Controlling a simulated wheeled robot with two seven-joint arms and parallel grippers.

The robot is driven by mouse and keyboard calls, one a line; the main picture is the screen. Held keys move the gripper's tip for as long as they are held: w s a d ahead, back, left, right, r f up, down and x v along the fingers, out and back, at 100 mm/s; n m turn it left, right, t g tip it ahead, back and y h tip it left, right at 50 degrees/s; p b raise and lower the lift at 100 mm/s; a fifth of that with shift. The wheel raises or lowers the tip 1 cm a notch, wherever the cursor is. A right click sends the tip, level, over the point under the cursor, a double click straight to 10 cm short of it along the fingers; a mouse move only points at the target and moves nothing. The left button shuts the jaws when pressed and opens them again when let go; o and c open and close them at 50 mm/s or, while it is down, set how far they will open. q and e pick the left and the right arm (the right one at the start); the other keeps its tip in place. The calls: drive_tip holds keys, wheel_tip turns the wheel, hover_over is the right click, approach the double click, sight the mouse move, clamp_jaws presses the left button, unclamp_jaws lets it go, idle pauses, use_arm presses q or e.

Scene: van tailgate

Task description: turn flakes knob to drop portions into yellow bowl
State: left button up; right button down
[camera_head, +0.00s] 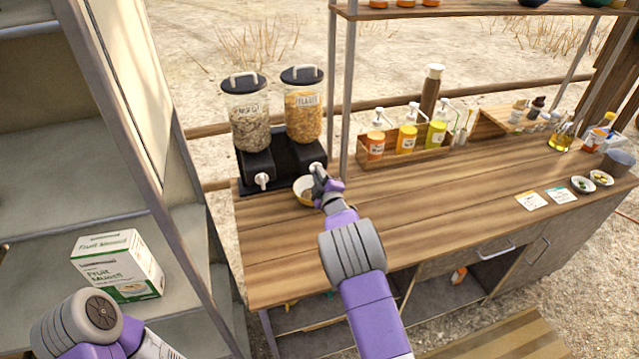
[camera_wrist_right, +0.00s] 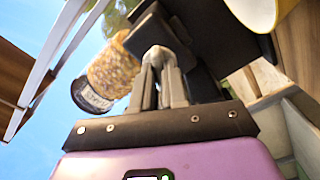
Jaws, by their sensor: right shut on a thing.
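The flakes dispenser (camera_head: 304,112) is the right of two clear jars with dark lids on a black stand. It also shows tilted in the right wrist view (camera_wrist_right: 113,68). My right gripper (camera_head: 319,176) is at the front of this dispenser. In the wrist view its fingers (camera_wrist_right: 160,82) are shut on the pale flakes knob (camera_wrist_right: 157,55). The yellow bowl (camera_head: 301,194) sits on the counter below the spout, partly hidden by my gripper; its rim shows in the wrist view (camera_wrist_right: 256,12). Its contents cannot be made out. My left gripper is out of view.
A second dispenser (camera_head: 249,118) with a white knob (camera_head: 262,181) stands left of the flakes. A wooden caddy (camera_head: 400,155) of pump bottles stands to the right, past a shelf post (camera_head: 342,110). The counter's middle (camera_head: 420,200) is clear. A muesli box (camera_head: 118,266) is at lower left.

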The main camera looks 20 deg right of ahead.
drive_tip(key=shift+m+b, duration=5.65)
drive_tip(key=shift+m, duration=0.25)
drive_tip(key=c, duration=1.2)
unclamp_jaws()
drive_tip(key=shift+o, duration=0.2)
drive_tip(key=s, duration=0.7)
drive_tip(key=shift+s+d, duration=0.15)
drive_tip(key=shift+s, duration=0.15)
